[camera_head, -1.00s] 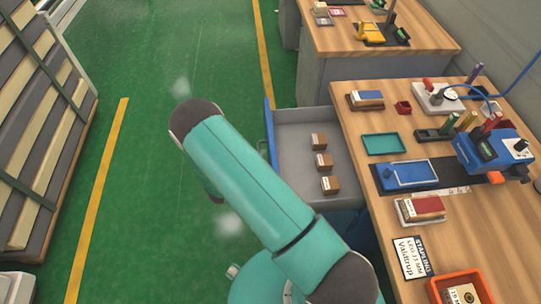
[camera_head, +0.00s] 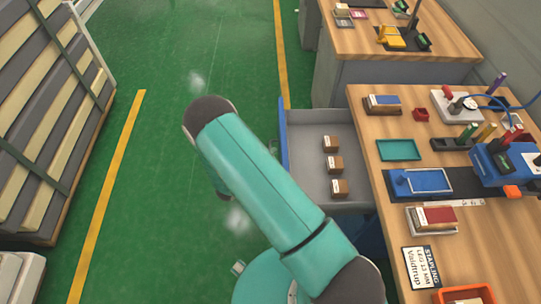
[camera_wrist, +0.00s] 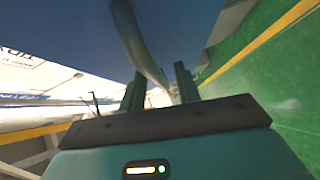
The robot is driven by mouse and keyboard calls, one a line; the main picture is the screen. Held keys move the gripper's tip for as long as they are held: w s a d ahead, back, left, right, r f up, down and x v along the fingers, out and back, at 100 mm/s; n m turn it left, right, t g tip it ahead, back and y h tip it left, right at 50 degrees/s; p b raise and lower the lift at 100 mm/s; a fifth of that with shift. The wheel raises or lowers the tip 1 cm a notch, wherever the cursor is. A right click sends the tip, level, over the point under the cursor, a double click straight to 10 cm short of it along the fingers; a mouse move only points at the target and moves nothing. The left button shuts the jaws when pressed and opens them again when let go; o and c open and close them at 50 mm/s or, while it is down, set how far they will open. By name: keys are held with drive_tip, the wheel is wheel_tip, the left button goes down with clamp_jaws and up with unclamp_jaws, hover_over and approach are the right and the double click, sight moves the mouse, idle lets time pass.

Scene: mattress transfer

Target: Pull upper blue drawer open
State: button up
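The upper drawer (camera_head: 308,117) is pulled out from the left side of the wooden workbench, with its blue front (camera_head: 284,135) facing left. Three small brown boxes (camera_head: 334,164) lie inside its grey tray. My teal arm (camera_head: 255,180) crosses in front of the drawer's near end, and my gripper is hidden in the head view. In the wrist view my gripper (camera_wrist: 160,88) has its two dark fingers apart.
The workbench (camera_head: 385,240) carries a green tray (camera_head: 398,150), a blue clipboard-like plate (camera_head: 428,181) and tools. A second bench (camera_head: 420,45) stands behind. A rack of striped slabs (camera_head: 50,120) stands at the left. Green floor (camera_head: 150,170) with yellow lines is clear between them.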

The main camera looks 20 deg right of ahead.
drive_tip(key=v, duration=1.3)
drive_tip(key=shift+s+r, duration=0.1)
drive_tip(key=w+a+r+m+t+y, duration=0.2)
drive_tip(key=w+a+r+m+y, duration=0.15)
drive_tip(key=w+r+y, duration=0.7)
wheel_tip(320, 180, up, 23)
drive_tip(key=s+a+n+y, duration=0.1)
drive_tip(key=s+y, duration=0.1)
drive_tip(key=y, duration=0.4)
drive_tip(key=s+d+r+g, duration=0.1)
drive_tip(key=s+d, duration=0.3)
drive_tip(key=s, duration=0.4)
drive_tip(key=s+d+r+m+g+h, duration=0.1)
drive_tip(key=s+d+r, duration=0.3)
drive_tip(key=s, duration=0.5)
drive_tip(key=s+d+r+g+h, duration=0.1)
drive_tip(key=s+d, duration=0.3)
drive_tip(key=s, duration=0.5)
drive_tip(key=shift+d+r+m+g, duration=0.35)
drive_tip(key=shift+d+r+g, duration=0.05)
drive_tip(key=shift+r+g, duration=0.3)
